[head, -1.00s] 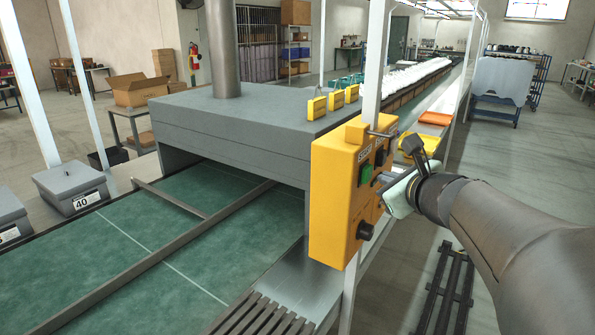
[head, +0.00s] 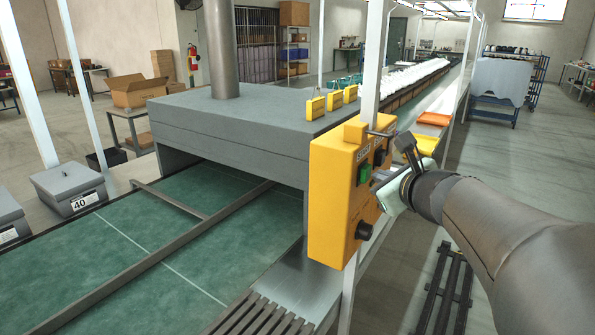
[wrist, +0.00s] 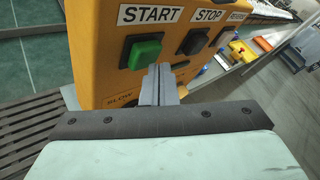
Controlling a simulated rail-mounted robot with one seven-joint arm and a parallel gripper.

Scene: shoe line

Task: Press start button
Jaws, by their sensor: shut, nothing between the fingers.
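A yellow control box (head: 333,205) is fixed to a white post beside the conveyor. Its green start button (head: 365,173) faces my arm in the head view. In the wrist view the green button (wrist: 145,52) sits under a START label, left of a dark STOP button (wrist: 196,41). My gripper (wrist: 157,72) is shut and empty, in front of the box. Its fingertips appear just right of and slightly below the green button. I cannot tell whether they touch the box. In the head view the fingertips are hidden behind my wrist.
A dark knob (head: 364,231) sticks out low on the box. The green conveyor belt (head: 150,235) runs left of it under a grey hood (head: 235,125). Yellow and orange trays (head: 433,119) lie behind the box.

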